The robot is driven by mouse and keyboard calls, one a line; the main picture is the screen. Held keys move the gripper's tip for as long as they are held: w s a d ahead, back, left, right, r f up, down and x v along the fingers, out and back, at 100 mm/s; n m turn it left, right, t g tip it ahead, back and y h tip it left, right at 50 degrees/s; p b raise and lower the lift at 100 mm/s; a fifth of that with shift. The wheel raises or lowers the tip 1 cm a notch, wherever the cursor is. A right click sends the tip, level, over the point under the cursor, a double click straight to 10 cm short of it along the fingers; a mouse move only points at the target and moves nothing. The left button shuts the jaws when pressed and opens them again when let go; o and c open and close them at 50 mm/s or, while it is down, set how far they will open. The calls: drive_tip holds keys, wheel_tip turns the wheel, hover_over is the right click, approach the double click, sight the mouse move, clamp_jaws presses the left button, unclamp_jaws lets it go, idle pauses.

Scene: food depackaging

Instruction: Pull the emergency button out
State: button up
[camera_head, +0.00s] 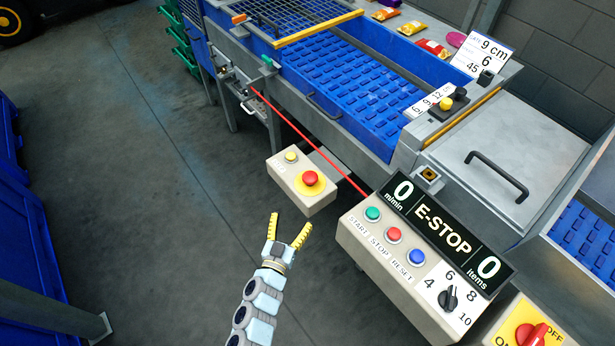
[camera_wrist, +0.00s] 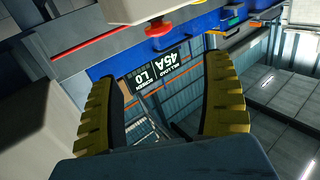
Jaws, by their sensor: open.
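The emergency button (camera_head: 310,178) is a red mushroom head on a yellow disc, on top of a beige box (camera_head: 290,190) beside the conveyor. In the wrist view the red button (camera_wrist: 158,29) shows at the top, under the beige box (camera_wrist: 150,8). My gripper (camera_head: 288,229) is open and empty, below and a little left of the box in the head view. Its two yellow ribbed fingers are spread wide in the wrist view (camera_wrist: 165,90). The fingers are apart from the button.
A control box (camera_head: 350,240) with START, STOP and RESET buttons and a dial stands to the right, under a display (camera_head: 440,232) reading E-STOP. A red cord (camera_head: 305,137) runs along the blue conveyor (camera_head: 370,85). The floor (camera_head: 150,180) at left is clear.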

sight(307, 182)
drive_tip(key=shift+b+x, duration=1.65)
drive_tip(key=shift+x, duration=6.85)
drive_tip(key=shift+c, duration=0.3)
